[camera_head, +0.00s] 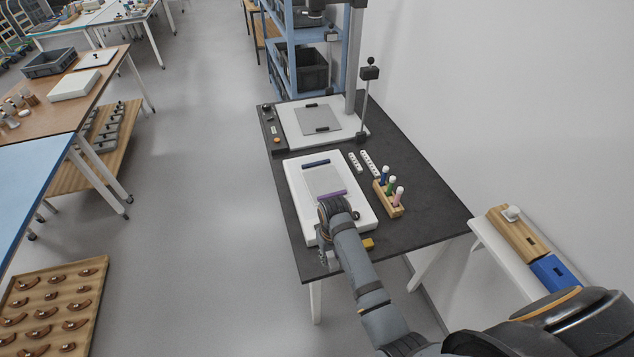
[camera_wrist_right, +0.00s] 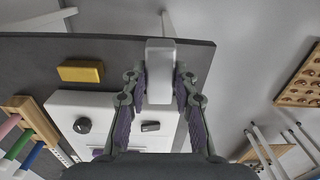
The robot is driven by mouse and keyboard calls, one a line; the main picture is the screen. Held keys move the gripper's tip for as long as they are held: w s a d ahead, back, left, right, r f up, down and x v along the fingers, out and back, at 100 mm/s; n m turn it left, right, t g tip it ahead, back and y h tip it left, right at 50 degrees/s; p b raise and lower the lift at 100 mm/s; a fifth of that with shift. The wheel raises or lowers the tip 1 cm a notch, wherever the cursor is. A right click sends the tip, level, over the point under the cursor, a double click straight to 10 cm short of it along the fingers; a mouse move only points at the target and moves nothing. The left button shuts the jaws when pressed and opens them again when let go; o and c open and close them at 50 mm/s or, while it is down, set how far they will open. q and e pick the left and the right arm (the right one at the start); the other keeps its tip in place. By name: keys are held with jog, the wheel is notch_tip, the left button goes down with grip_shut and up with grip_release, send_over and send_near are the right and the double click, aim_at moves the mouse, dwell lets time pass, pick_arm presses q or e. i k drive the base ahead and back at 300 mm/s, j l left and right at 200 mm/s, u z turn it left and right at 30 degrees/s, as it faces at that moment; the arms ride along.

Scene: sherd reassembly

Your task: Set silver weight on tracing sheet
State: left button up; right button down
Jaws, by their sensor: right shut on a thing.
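My right gripper (camera_head: 330,240) is over the near end of the white light box (camera_head: 301,200). In the right wrist view my right gripper (camera_wrist_right: 158,82) is shut on the silver weight (camera_wrist_right: 160,62), a pale block between its two fingers. The tracing sheet (camera_head: 325,181) lies on the light box, just beyond the gripper in the head view. A dark blue bar (camera_head: 316,163) lies at its far edge and a purple strip (camera_head: 331,195) near its close edge. The arm hides part of the near end of the box. My left gripper is not in view.
A yellow block (camera_head: 368,244) lies on the dark table (camera_head: 430,205) beside the box; it also shows in the wrist view (camera_wrist_right: 81,71). A wooden pen holder (camera_head: 388,200) with coloured pens stands to the right. A stand with a grey plate (camera_head: 318,120) is behind.

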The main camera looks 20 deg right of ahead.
aim_at(320, 172)
jog(key=i+j+u, duration=0.1)
jog(key=j+u, duration=0.15)
jog(key=i+j+u, duration=0.3)
jog(key=j+u, duration=0.25)
jog(key=j, duration=0.2)
jog(key=i+j+z, duration=0.3)
jog(key=i, duration=0.25)
jog(key=i+l+z, duration=0.15)
jog(key=i+z, duration=0.15)
jog(key=z, duration=0.2)
jog(key=i+z, duration=0.35)
jog(key=z, duration=0.15)
jog(key=i+j+z, duration=0.1)
jog(key=i+z, duration=0.2)
jog(key=z, duration=0.2)
jog(key=i+j+z, duration=0.25)
jog(key=z, duration=0.25)
jog(key=i+j+z, duration=0.2)
jog(key=i+z, duration=0.25)
